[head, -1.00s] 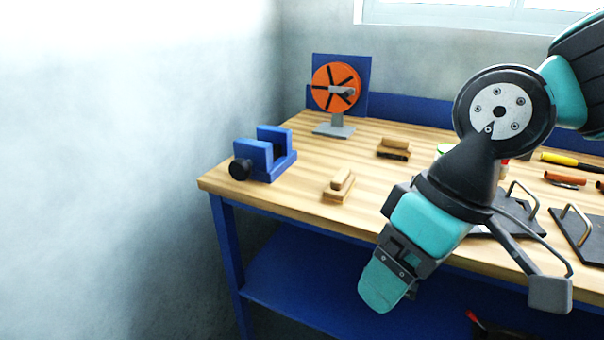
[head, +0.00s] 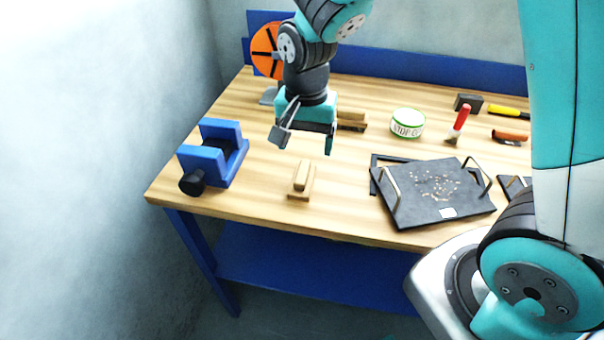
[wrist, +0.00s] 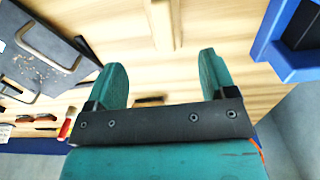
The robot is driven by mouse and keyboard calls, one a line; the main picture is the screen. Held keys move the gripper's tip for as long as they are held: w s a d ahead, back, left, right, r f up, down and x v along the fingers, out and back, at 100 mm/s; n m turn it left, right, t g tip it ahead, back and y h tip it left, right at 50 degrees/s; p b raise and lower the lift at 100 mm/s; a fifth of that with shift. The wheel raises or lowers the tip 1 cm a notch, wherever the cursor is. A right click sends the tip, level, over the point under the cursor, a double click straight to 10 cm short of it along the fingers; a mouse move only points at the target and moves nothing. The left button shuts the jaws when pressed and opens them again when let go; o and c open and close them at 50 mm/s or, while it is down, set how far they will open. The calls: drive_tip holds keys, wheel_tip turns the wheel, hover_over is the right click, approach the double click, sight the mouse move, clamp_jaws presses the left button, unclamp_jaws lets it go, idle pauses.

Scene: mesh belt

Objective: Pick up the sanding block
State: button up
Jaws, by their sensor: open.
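Two small wooden blocks with a raised grip lie on the bench, and I cannot tell for certain which is the sanding block. The pale block (head: 301,182) lies near the front edge; it also shows at the top of the wrist view (wrist: 162,22). The browner block (head: 351,121) lies farther back, partly hidden behind my gripper. My gripper (head: 304,142) is open and empty, pointing down above the bench, behind the pale block in the head view. In the wrist view its two teal fingers (wrist: 162,80) stand wide apart, with nothing between them.
A blue vise (head: 214,152) stands left of the pale block. A black tray (head: 437,195) with wire handles and small scraps lies to the right. Behind are a tin (head: 407,123), a red-handled brush (head: 460,122), a dark block (head: 468,102) and an orange wheel (head: 266,50).

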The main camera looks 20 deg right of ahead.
sight(302, 171)
wheel_tip(302, 171, down, 4)
drive_tip(key=shift+f, duration=0.1)
drive_tip(key=f, duration=0.3)
drive_tip(key=f+p, duration=0.1)
drive_tip(key=f, duration=0.1)
drive_tip(key=shift+w+a, duration=0.2)
drive_tip(key=shift+a, duration=0.05)
drive_tip(key=shift+c, duration=0.3)
drive_tip(key=c, duration=1)
